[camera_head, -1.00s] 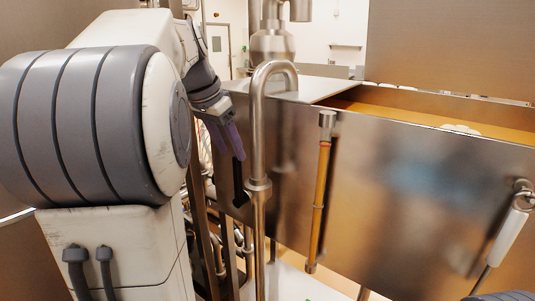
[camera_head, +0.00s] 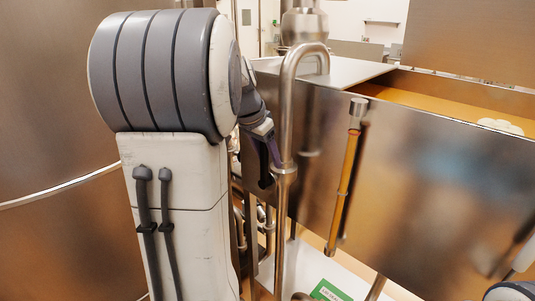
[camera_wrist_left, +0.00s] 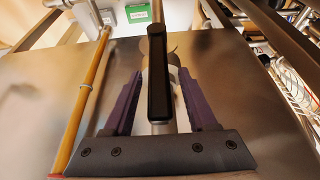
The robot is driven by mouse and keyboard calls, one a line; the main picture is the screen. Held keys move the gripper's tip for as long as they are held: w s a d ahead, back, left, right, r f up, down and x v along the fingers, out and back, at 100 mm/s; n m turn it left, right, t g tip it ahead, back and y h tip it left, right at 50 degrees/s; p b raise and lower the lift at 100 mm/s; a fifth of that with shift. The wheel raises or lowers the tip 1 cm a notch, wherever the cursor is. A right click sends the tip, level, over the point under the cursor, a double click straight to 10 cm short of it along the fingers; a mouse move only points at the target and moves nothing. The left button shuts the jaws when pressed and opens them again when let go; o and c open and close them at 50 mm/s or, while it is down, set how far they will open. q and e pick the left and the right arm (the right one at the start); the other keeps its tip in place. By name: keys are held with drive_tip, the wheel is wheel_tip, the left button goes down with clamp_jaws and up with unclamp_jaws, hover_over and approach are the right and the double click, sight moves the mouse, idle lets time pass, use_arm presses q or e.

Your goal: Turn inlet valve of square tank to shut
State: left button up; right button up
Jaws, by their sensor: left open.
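The square tank (camera_head: 410,165) is a large brushed-metal box on the right of the head view. A black lever handle (camera_head: 266,181), which looks like the inlet valve's, sits by the tank's left end beside a bent steel pipe (camera_head: 286,120). In the left wrist view the black handle (camera_wrist_left: 157,85) stands between the fingers, with space on both sides. My left gripper (camera_head: 270,160) is open around it, its purple fingers partly behind the pipe in the head view. The left wrist view shows the gripper (camera_wrist_left: 160,74) clearly. The valve body is mostly hidden behind the handle. My right gripper is out of view.
An orange-filled sight tube (camera_head: 345,180) runs down the tank's front, and it also shows in the left wrist view (camera_wrist_left: 88,90). The upright bent pipe is close to my left fingers. A green sign (camera_head: 326,291) lies low down. Metal rails stand below the valve.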

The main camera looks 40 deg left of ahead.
use_arm(q)
clamp_jaws()
drive_tip(key=shift+r, duration=0.1)
idle(1.2)
